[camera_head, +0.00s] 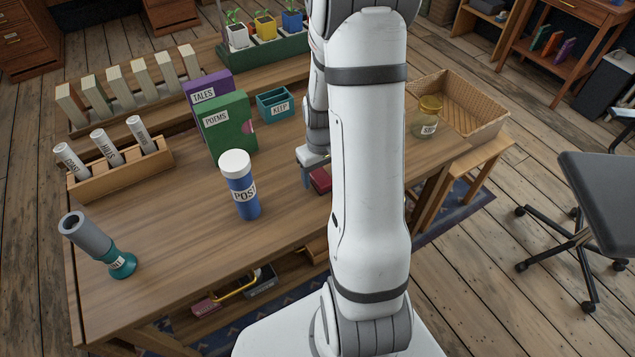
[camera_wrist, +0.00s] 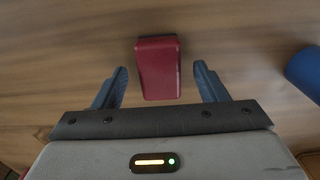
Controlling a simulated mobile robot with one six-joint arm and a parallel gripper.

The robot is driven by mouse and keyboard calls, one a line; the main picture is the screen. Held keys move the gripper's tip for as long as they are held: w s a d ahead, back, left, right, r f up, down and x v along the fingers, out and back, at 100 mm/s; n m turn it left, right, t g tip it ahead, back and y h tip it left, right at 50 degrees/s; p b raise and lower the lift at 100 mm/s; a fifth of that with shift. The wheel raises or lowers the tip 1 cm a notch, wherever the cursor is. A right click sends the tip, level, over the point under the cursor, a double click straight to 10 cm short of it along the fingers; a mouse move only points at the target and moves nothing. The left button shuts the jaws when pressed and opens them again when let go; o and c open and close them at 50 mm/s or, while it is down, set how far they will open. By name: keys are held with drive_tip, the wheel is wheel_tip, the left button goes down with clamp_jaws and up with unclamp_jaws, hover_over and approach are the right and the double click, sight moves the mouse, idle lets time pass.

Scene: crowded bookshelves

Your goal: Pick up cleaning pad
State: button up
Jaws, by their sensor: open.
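The cleaning pad appears to be the small dark red block (camera_wrist: 158,82), which lies on the wooden table. In the wrist view it sits between the two blue fingers of my gripper (camera_wrist: 160,67), with a gap on each side. The fingers are open and hold nothing. In the head view the red block (camera_head: 320,181) shows beside my gripper (camera_head: 305,174), partly hidden by my arm. I cannot tell how high the fingers are above the table.
A blue POST bottle (camera_head: 241,186) with a white lid stands left of the block; its blue side (camera_wrist: 306,72) shows in the wrist view. Books (camera_head: 230,127), a teal KEEP box (camera_head: 275,103) and a jar (camera_head: 426,118) stand around. The table front is fairly clear.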

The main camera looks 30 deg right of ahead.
sight(321, 177)
drive_tip(key=shift+f, duration=0.7)
drive_tip(key=shift+c, duration=0.5)
drive_tip(key=c, duration=1)
drive_tip(key=shift+o, duration=0.2)
drive_tip(key=shift+r, duration=0.1)
wheel_tip(321, 177, up, 10)
drive_tip(key=shift+p, duration=0.8)
